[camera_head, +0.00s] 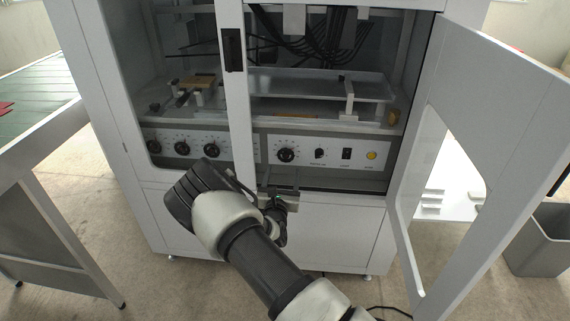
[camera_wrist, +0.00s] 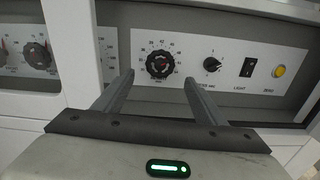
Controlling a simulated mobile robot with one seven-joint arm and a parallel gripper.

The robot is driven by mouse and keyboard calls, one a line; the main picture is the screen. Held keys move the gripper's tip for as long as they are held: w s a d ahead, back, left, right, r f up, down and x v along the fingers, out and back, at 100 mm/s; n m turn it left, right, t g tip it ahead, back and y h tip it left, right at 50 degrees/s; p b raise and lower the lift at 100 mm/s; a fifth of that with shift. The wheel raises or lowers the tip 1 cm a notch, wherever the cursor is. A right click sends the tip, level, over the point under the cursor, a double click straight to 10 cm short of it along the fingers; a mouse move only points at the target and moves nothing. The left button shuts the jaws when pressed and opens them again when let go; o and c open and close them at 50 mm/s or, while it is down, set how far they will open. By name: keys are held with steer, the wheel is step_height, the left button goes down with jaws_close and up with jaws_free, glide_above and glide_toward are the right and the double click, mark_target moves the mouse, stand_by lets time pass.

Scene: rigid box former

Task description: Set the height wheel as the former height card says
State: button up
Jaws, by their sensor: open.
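A black dial wheel with a red mark and a numbered scale around it (camera_wrist: 160,65) faces my gripper in the wrist view; its label below is too small to read for sure. It also shows on the light panel in the head view (camera_head: 286,155). My gripper (camera_wrist: 159,80) is open and empty, its two fingers pointing at the panel, one to each side below the wheel. I cannot tell whether they touch anything. In the head view my gripper (camera_head: 279,190) is low in front of the open bay. I cannot make out the height card in either view.
Right of the wheel are a small knob (camera_wrist: 212,64), a light switch (camera_wrist: 247,67) and a yellow button (camera_wrist: 279,71). More dials (camera_head: 182,148) sit left of the cabinet post (camera_head: 236,110). The open door (camera_head: 480,120) stands at right, a green-topped conveyor (camera_head: 40,95) at left.

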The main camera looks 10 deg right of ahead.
mark_target(286, 157)
steer(key=b+x, duration=0.2)
steer(key=x, duration=0.6)
steer(key=shift+w+d, duration=0.1)
steer(key=shift+c, duration=0.2)
steer(key=c, duration=1)
